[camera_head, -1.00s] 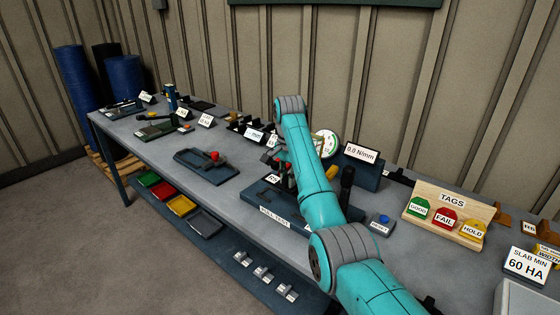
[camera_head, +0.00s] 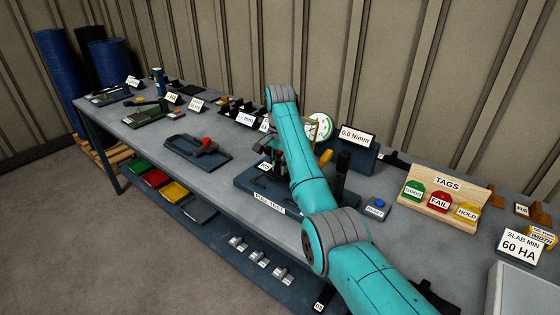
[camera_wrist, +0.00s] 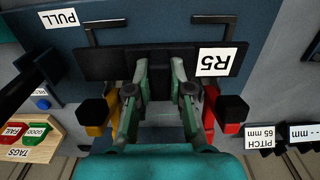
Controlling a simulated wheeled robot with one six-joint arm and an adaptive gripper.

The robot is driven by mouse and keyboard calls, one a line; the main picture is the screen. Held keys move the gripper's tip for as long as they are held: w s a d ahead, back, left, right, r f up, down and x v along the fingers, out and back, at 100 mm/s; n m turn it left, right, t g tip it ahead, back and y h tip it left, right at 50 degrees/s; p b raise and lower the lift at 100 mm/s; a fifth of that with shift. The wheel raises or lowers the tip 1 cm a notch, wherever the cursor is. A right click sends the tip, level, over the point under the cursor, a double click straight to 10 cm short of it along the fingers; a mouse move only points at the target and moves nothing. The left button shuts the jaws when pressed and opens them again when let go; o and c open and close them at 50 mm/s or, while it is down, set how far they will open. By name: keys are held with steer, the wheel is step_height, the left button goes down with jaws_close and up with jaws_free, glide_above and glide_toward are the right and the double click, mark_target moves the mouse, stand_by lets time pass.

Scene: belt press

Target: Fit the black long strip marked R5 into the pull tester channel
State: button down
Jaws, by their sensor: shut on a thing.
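The black strip (camera_wrist: 110,63) lies crosswise in the wrist view, with a white R5 label (camera_wrist: 215,61) on its right end. My gripper (camera_wrist: 160,72) is shut on the strip's middle with its green fingers. The strip is over the blue pull tester base (camera_wrist: 150,20), between two black bent rods and the yellow and red clamps. I cannot tell whether it touches the channel, which is hidden under the strip and fingers. In the head view, the tester (camera_head: 252,183) stands on the bench, partly behind my arm; the label on the strip (camera_head: 265,166) shows left of the arm.
A yellow clamp (camera_wrist: 97,115) and a red clamp (camera_wrist: 228,112), both with black knobs, flank my fingers. The force display (camera_head: 358,138) stands behind the tester. A blue button (camera_head: 379,203) and tags stand (camera_head: 447,184) are to the right. A dark tray with a red knob (camera_head: 207,144) is left.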

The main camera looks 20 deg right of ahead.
mark_target(280, 176)
steer(key=shift+f, duration=2.1)
steer(key=shift+f, duration=0.7)
steer(key=c, duration=1)
jaws_free()
steer(key=shift+r, duration=0.1)
steer(key=shift+r, duration=3.45)
